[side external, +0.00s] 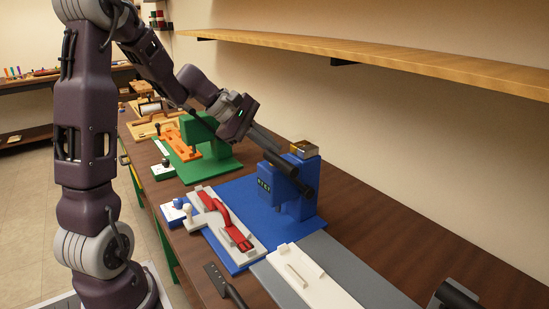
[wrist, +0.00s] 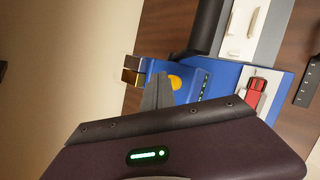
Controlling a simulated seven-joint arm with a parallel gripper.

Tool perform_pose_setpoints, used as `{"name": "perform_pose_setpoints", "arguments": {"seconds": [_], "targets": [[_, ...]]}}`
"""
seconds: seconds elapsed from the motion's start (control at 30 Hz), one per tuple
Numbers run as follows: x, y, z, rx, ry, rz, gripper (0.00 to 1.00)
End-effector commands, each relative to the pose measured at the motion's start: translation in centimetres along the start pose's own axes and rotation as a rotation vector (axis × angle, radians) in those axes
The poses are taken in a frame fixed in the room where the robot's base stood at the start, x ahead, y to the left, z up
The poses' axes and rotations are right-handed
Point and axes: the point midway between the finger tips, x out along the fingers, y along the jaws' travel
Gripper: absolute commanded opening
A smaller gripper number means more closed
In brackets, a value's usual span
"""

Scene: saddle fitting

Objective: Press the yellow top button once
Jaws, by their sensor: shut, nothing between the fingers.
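The blue machine (side external: 289,205) stands on a blue base, with a small display on its front. In the wrist view, the round yellow button (wrist: 174,82) shows on top of the blue machine (wrist: 186,90). My gripper (wrist: 161,80) is shut and empty, its grey fingertips just left of the button in that view. Whether they touch it cannot be told. In the side view, my gripper (side external: 281,149) reaches down from the upper left to the top of the machine. The yellow button cannot be made out there.
A gold-and-dark block (side external: 304,149) sits at the machine's top back, close to my fingers. A black cylinder (side external: 280,164) sticks out in front. A white fixture with a red clamp (side external: 233,228) lies on the blue base (side external: 248,190). A green station (side external: 207,142) stands behind.

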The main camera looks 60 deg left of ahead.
Motion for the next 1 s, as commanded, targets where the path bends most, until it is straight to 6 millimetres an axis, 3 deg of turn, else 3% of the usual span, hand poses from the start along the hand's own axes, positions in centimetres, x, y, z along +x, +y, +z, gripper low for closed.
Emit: {"name": "perform_pose_setpoints", "arguments": {"seconds": [1.0], "targets": [[0.86, -0.62, -0.58, -0.001, -0.001, -0.001, 0.00]]}}
